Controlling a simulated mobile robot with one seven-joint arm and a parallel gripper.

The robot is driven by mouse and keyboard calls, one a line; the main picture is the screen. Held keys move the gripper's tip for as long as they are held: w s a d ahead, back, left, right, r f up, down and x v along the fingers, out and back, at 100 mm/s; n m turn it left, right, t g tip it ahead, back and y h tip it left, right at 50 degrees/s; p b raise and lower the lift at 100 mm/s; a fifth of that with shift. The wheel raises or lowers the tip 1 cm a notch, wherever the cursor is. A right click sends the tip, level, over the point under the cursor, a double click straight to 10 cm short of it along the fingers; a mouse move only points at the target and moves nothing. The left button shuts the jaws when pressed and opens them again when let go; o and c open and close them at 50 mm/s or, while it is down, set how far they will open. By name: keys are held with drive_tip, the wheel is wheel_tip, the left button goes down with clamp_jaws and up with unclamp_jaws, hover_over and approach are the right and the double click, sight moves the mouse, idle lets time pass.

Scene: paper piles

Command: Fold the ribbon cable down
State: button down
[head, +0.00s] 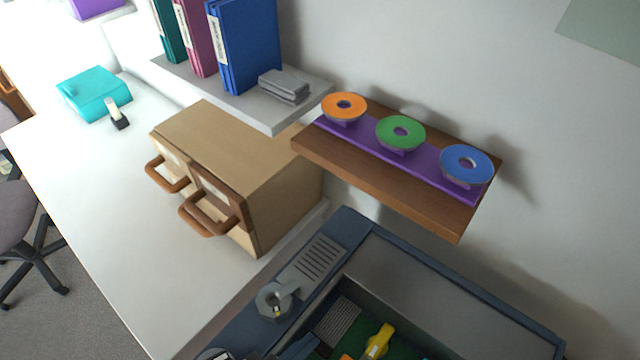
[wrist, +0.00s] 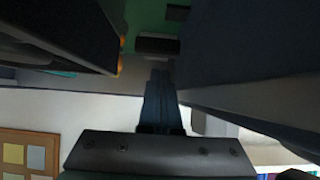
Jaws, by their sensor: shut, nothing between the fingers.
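A grey striped strip (head: 338,318), which looks like the ribbon cable, is inside the open dark blue casing (head: 350,222) at the bottom of the head view. It lies near a green board (head: 366,343) and a yellow lever (head: 379,341). My gripper (wrist: 159,74) is shut and empty in the wrist view, its blue fingers reaching in between dark walls. The green board (wrist: 148,18) and a dark block (wrist: 158,44) lie beyond the fingertips. I cannot make out the cable in the wrist view, nor whether the fingers touch it.
A wooden shelf (head: 385,186) with orange, green and blue discs overhangs the casing's back. A wooden drawer box (head: 235,150) stands to the left. A grey shelf (head: 190,85) holds binders. The white desk (head: 90,185) is mostly clear at the left.

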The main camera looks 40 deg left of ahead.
drive_tip(key=shift+s, duration=0.4)
